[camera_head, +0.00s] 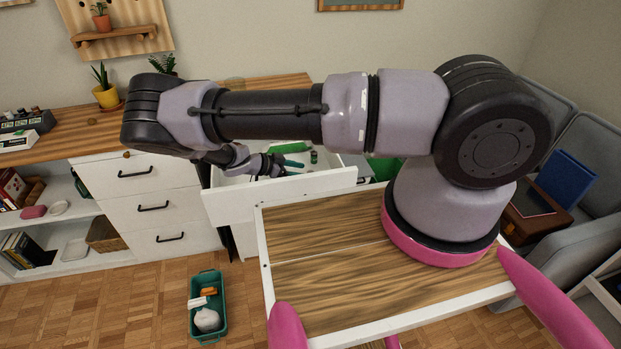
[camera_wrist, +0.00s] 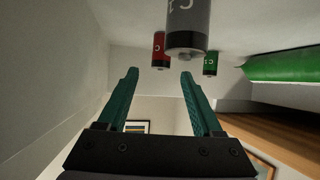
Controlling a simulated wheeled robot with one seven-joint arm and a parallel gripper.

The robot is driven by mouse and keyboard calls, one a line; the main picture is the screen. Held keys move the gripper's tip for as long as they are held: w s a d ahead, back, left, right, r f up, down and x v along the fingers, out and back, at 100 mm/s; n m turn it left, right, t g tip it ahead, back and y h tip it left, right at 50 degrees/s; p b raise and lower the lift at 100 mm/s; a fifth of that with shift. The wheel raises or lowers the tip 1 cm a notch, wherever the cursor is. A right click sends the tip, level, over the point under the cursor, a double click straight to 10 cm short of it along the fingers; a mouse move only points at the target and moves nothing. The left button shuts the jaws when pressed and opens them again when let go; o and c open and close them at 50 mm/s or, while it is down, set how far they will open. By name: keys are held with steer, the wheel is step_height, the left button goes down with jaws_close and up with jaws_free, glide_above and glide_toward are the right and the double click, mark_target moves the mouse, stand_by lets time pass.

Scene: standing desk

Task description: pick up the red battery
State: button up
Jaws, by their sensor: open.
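The red battery (camera_wrist: 159,50) shows in the wrist view, just beyond and between my fingertips, partly hidden behind a grey battery. The grey battery (camera_wrist: 187,30) is larger in that view and closer to the camera. A green battery (camera_wrist: 210,64) is to the right of it. My gripper (camera_wrist: 160,72) has its two teal fingers apart, with nothing between them. In the head view, my gripper (camera_head: 301,157) is inside the open white drawer (camera_head: 285,200). I cannot pick out the red battery in the head view.
A long green object (camera_wrist: 284,65) lies to the right in the wrist view. The drawer's walls surround my gripper. A wooden desktop (camera_head: 70,137) is above and behind the drawer. A teal basket (camera_head: 221,312) with several items stands on the floor.

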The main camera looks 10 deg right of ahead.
steer(key=x, duration=0.4)
steer(key=shift+d+f, duration=0.1)
steer(key=shift+f, duration=0.05)
jaws_close()
